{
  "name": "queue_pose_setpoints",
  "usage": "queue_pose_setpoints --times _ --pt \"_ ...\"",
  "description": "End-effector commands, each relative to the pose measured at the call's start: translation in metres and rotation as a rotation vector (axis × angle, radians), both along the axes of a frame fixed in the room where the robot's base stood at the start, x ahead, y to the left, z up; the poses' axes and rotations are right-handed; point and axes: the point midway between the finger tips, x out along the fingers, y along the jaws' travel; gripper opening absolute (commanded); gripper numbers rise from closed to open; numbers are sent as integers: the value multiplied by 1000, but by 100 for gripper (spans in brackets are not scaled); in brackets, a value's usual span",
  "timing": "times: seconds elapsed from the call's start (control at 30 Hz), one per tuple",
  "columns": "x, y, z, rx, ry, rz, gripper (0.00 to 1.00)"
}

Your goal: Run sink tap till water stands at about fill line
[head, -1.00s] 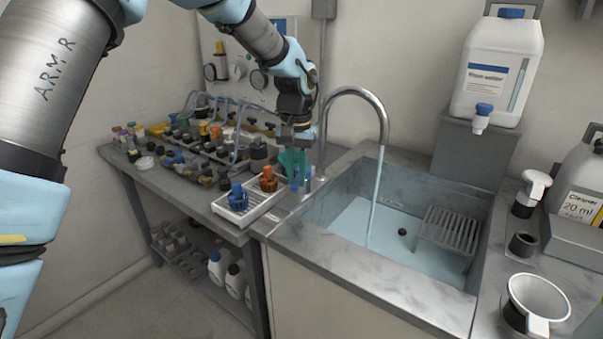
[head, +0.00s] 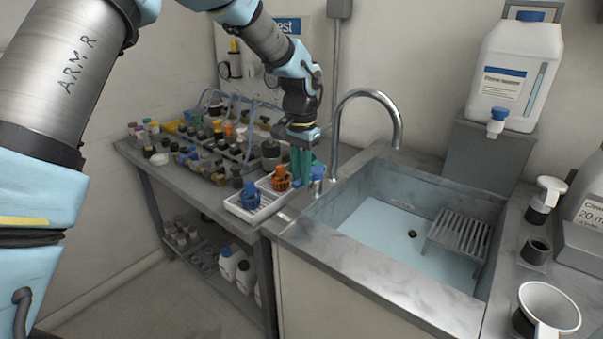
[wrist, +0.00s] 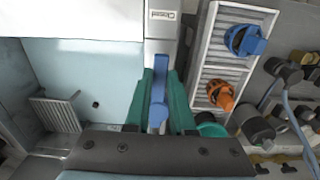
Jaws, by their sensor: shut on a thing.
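My gripper (head: 302,160) is at the tap's base. In the wrist view its green fingers (wrist: 160,78) are shut on the blue tap lever (wrist: 158,105). The lever points along the strip towards a "Closed" label (wrist: 161,15). I cannot clearly make out a fill line on the basin wall.
A slatted rack (head: 460,236) stands in the basin. A white tray (head: 262,211) with blue and orange fittings is close beside my gripper. A crowded bench lies to the left. A water canister (head: 505,75) stands behind the sink, and a white funnel (head: 549,305) is at the front right.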

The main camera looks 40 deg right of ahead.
Motion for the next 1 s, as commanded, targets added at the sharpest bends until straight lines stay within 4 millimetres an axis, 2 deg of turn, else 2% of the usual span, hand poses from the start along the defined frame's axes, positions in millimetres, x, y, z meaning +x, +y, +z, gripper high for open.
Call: queue_pose_setpoints --times 0.13,0.17,0.4,0.77,0.87,1.0 --pt "1 -1 1 -4 -3 -1 0" --pt "1 -1 1 -4 -3 -1 24" --pt "1 -1 1 -3 -2 0 51" --pt "1 -1 6 -1 -2 1 52" --pt "1 -1 18 -4 -4 1 52" --pt "1 -1 45 -5 -4 1 52"
